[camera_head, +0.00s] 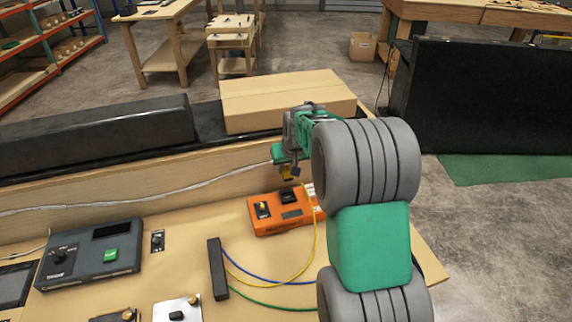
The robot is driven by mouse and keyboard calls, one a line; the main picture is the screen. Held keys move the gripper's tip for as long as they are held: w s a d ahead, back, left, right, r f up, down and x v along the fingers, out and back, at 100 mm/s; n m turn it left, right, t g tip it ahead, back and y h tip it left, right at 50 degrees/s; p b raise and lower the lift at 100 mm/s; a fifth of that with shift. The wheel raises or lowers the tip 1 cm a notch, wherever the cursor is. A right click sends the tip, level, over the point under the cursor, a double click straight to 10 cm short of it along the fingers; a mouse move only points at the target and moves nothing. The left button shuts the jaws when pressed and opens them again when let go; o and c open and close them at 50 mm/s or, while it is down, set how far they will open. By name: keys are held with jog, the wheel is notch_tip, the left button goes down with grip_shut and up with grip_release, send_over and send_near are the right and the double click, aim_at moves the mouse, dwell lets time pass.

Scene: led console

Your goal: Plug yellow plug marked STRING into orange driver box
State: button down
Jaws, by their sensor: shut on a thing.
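The orange driver box (257,228) sits on the wooden bench, right of centre, with dark parts on its top. My gripper (288,166) is above the back of the box. It is shut on the yellow plug (287,174), which shows only as a small yellow patch between the dark fingers. A yellow cable (316,238) curves from that area down past the box's right end. The STRING mark is too small to read. The plug appears above the box and apart from it. My arm hides the box's right end.
A black bar (217,268) with blue and green cables lies in front of the box. A grey console (92,256) with a green button stands at left, beside a small switch plate (158,241). A cardboard box (285,92) stands behind. A white cable (130,207) runs along the back board.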

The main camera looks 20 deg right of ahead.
jog(key=shift+f+b, duration=2.1)
jog(key=shift+f, duration=1.45)
jog(key=shift+f+b, duration=0.75)
jog(key=shift+b, duration=0.3)
jog(key=c, duration=1.1)
grip_release()
jog(key=shift+o, duration=0.7)
jog(key=o, duration=0.5)
jog(key=shift+c, duration=0.2)
jog(key=shift+r+p, duration=2)
jog(key=shift+r, duration=1.45)
